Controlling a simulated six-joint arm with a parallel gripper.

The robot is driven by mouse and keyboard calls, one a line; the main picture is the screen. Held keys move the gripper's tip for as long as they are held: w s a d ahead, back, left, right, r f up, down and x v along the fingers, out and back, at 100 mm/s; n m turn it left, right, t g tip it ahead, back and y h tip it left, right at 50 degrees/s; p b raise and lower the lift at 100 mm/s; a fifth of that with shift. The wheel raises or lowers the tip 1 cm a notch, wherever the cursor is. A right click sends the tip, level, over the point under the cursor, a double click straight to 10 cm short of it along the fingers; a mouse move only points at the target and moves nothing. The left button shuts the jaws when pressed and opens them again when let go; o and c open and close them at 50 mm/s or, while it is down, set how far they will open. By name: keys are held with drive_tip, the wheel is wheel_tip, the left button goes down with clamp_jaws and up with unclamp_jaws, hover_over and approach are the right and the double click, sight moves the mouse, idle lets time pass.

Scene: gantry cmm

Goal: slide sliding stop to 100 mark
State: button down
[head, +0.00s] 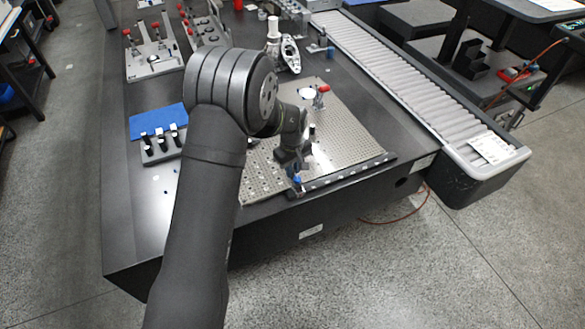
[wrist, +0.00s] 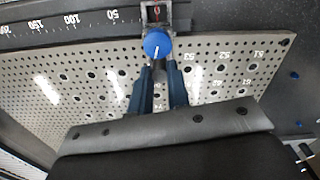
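The sliding stop (wrist: 157,14) sits on a dark rail with a white scale (wrist: 92,18) in the wrist view. It has a round blue knob (wrist: 158,43) and a small red pointer mark. It stands just right of the 50 mark; 100 is further left. My gripper (wrist: 159,66) has its two blue fingers apart, with the tips just short of the knob or at its near edge; contact cannot be told. In the head view my gripper (head: 297,178) is at the front edge of the plate, over the dark scale rail (head: 345,175), and hides most of the stop.
A perforated metal plate (head: 345,125) lies behind the rail, with a red-handled clamp (head: 321,91) on it. A grey block with black-topped pins (head: 160,148) and a blue mat (head: 158,119) lie left. A roller conveyor (head: 400,75) runs along the right.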

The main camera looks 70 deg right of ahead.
drive_tip(key=s+d, duration=0.7)
drive_tip(key=shift+d, duration=0.1)
drive_tip(key=c, duration=1.4)
unclamp_jaws()
drive_tip(key=shift+o, duration=0.2)
wheel_tip(320, 180, up, 17)
drive_tip(key=shift+r, duration=0.2)
